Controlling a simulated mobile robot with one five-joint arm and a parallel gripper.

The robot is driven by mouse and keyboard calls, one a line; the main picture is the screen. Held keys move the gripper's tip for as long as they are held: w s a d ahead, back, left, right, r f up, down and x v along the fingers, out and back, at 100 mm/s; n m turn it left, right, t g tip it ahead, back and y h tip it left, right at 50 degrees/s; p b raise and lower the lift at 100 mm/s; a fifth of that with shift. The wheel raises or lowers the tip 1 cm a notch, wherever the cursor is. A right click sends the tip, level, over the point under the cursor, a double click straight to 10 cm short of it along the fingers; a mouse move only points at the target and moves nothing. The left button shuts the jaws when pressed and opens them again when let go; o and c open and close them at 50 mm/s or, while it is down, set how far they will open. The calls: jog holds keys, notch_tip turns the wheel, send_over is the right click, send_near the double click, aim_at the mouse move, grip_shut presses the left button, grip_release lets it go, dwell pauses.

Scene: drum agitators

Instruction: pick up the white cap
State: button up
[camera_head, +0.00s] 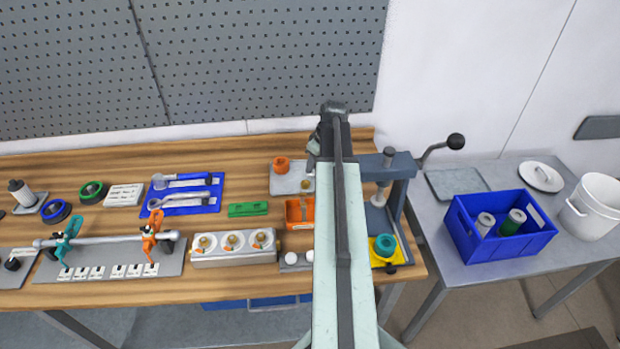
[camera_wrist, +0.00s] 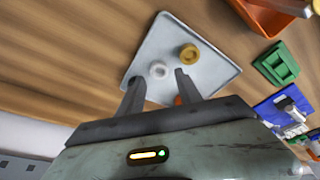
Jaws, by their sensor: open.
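The white cap (camera_wrist: 158,70) is a small round piece on a light grey tray (camera_wrist: 210,75), seen in the wrist view. My gripper (camera_wrist: 158,79) is open, with one finger to either side of the cap in the picture. The cap lies just beyond the fingertips, and I cannot tell the height gap. Nothing is held. A brass-yellow round cap (camera_wrist: 189,53) sits on the same tray, just beyond the right finger. In the head view the tray (camera_head: 283,186) is partly covered by my arm, and I cannot make out the white cap there.
An orange bin (camera_head: 297,212) and a green block (camera_head: 248,209) are near the tray. A lever press (camera_head: 398,165) stands right of my arm. A blue crate (camera_head: 500,247) is on the side table.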

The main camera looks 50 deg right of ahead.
aim_at(313, 173)
jog(key=b+x, duration=0.3)
jog(key=x, duration=0.1)
jog(key=shift+d+f, duration=0.1)
jog(key=shift+f, duration=0.15)
jog(key=shift+r, duration=0.2)
grip_shut()
jog(key=shift+r, duration=0.15)
notch_tip(313, 173, up, 10)
jog(key=p, duration=1)
